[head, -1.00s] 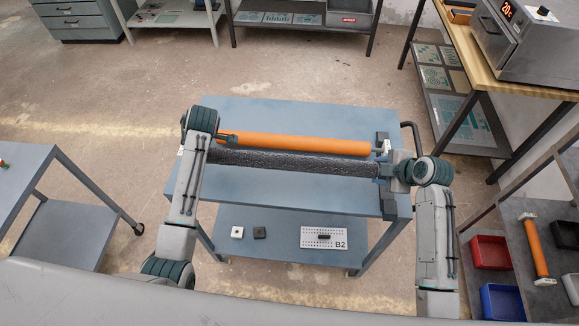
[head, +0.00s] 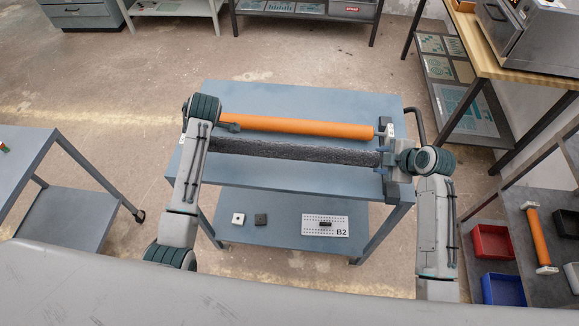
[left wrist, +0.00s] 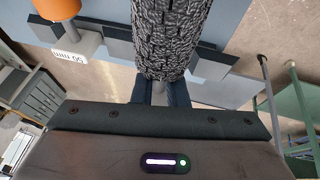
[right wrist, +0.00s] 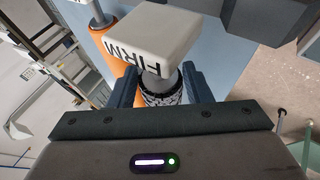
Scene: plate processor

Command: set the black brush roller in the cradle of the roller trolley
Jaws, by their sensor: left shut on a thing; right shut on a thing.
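The black brush roller (head: 295,151) lies lengthwise across the roller trolley (head: 290,178) in the head view, in front of an orange roller (head: 300,127). My left gripper (head: 211,141) is shut on its left end; the left wrist view shows the bristled body (left wrist: 170,35) beyond the fingers. My right gripper (head: 387,158) is shut on its right end, beside a white end block marked FIRM (right wrist: 150,45). Dark cradle blocks (head: 392,190) show at the trolley's right end; grey blocks (left wrist: 110,45) show near the left end. Whether the roller touches the cradle cannot be told.
A blue-grey table (head: 25,165) stands at left. A shelf with red (head: 492,241) and blue (head: 502,288) bins is at right.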

